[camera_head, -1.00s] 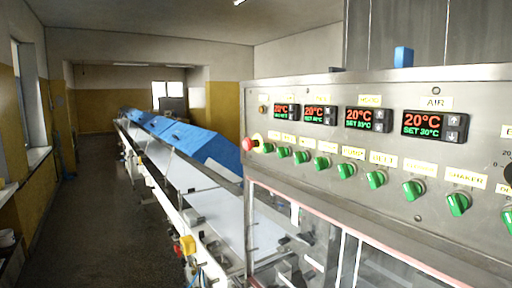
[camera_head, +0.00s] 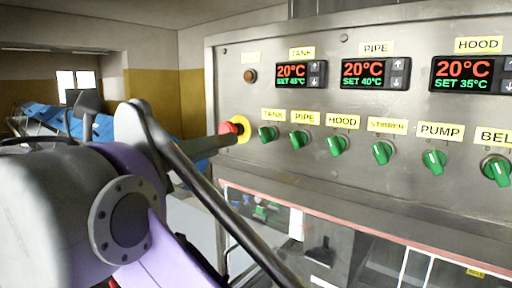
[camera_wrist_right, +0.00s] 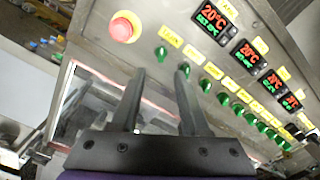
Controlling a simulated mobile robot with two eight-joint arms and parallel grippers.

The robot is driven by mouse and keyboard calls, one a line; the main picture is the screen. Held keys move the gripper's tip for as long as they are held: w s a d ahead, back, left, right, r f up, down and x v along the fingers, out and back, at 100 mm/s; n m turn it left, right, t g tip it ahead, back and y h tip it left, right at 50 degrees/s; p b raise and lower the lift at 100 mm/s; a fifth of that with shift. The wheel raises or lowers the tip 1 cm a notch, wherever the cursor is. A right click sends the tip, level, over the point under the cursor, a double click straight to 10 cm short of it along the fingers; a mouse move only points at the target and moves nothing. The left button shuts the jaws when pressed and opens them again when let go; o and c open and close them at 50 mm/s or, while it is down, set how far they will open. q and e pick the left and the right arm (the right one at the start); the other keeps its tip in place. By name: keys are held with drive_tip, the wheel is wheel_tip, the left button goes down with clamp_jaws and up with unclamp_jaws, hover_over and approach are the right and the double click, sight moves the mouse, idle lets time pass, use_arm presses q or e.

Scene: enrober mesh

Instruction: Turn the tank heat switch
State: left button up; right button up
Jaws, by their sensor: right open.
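The tank heat switch (camera_head: 268,134) is a green knob under the yellow TANK label (camera_head: 272,115) on the steel control panel. It is the leftmost of the green knobs, just right of the red button. In the right wrist view the knob (camera_wrist_right: 162,54) lies ahead of the gap between my fingertips. My right gripper (camera_wrist_right: 160,72) is open and empty, with its right fingertip near the PIPE knob (camera_wrist_right: 185,69). In the head view a dark finger of my right gripper (camera_head: 217,143) reaches towards the red button, left of the TANK knob. Contact cannot be told. My left gripper is not in view.
A red button on a yellow ring (camera_head: 239,128) sits close left of the TANK knob. The HOOD knob (camera_head: 338,145) and several other green knobs run to the right. The TANK display (camera_head: 300,74) reads 20°C, set 45°C. A framed transparent guard (camera_head: 262,210) is below the panel.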

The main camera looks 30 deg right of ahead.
sight(262, 136)
drive_tip(key=x, duration=1)
drive_tip(key=shift+s+d, duration=0.15)
drive_tip(key=shift+d, duration=0.15)
drive_tip(key=shift+c, duration=0.3)
clamp_jaws()
